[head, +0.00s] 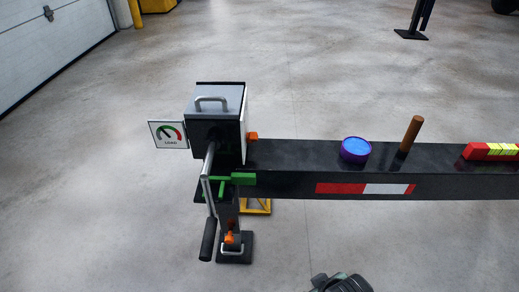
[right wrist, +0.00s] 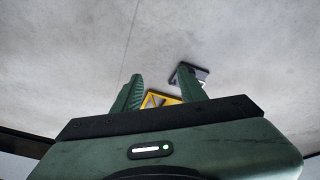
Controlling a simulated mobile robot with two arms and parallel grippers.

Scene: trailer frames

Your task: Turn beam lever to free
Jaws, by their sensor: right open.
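A black trailer beam (head: 290,186) runs across the right half of the head view. A green lever-like part (head: 243,178) sits at its left end, under a grey-black box (head: 216,124). A brown upright rod (head: 411,133) stands on the beam's top, right of a blue-topped purple disc (head: 355,149). I cannot tell which part is the beam lever. My right gripper shows at the bottom edge of the head view (head: 341,284), in front of and apart from the beam. In the right wrist view its green fingers (right wrist: 160,88) are spread with nothing held. My left gripper is not in view.
A crank with a black grip (head: 208,240) hangs left of the support leg with a dark foot (head: 234,248). A load gauge (head: 168,134) juts left. A yellow frame (head: 257,206) stands under the beam. A red-yellow block (head: 490,151) lies far right. Open floor lies in front.

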